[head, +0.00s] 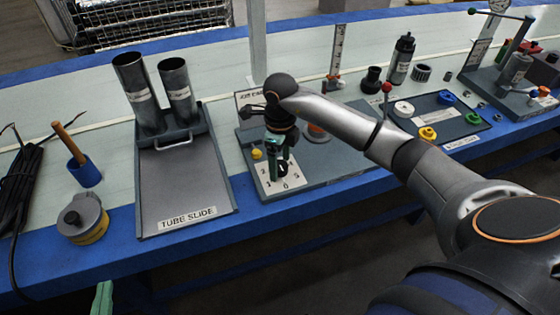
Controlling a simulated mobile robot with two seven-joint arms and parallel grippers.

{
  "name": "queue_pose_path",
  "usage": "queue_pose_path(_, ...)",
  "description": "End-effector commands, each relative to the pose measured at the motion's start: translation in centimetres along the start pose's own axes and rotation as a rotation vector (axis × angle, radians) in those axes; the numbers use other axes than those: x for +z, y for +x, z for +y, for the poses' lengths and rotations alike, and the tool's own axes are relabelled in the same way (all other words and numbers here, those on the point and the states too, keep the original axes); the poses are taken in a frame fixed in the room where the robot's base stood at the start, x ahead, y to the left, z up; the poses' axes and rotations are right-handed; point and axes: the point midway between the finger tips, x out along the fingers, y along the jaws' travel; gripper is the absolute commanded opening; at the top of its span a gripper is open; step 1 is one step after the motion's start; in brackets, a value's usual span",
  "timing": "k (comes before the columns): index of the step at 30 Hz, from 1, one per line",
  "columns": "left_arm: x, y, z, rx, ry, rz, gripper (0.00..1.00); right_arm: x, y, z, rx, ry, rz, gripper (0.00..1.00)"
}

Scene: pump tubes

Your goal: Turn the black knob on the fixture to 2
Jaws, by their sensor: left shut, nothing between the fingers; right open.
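The fixture is a grey base (345,176) on the bench with a white dial plate (294,183) at its front left corner. The plate carries printed numbers around the black knob (283,170), which is small and partly hidden by my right gripper. My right gripper (278,158) points down from above with green fingers open, right at the knob; I cannot tell whether they touch it. The knob's pointer direction is not readable. Only a green tip of my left gripper (103,298) shows at the bottom left edge, shut and empty, off the bench's front.
The grey tube slide (186,190) with two metal tubes stands left of the fixture. Further left are a blue holder (84,173), a round grey-yellow container (82,220) and black cable (18,185). A dark tray (440,125) with coloured parts lies right, behind my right arm.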

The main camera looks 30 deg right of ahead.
Motion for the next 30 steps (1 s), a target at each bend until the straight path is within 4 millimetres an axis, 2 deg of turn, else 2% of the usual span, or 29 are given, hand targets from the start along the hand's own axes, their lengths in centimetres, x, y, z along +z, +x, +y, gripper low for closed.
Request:
queue_pose_path(3, 0.0, 0.0, -0.01, 0.0, 0.0, 0.0, 0.0, 0.01, -0.01, 0.02, 0.0, 0.0, 0.0, 0.8)
queue_pose_path(24, 0.08, 0.0, -0.02, 0.0, 0.0, -0.003, 0.0, 0.01, -0.04, 0.02, 0.001, 0.0, 0.0, 0.02)
queue_pose_path(30, 0.08, -0.01, -0.01, 0.0, -0.001, -0.006, 0.0, 0.01, -0.07, 0.02, 0.001, 0.005, 0.0, 0.0)
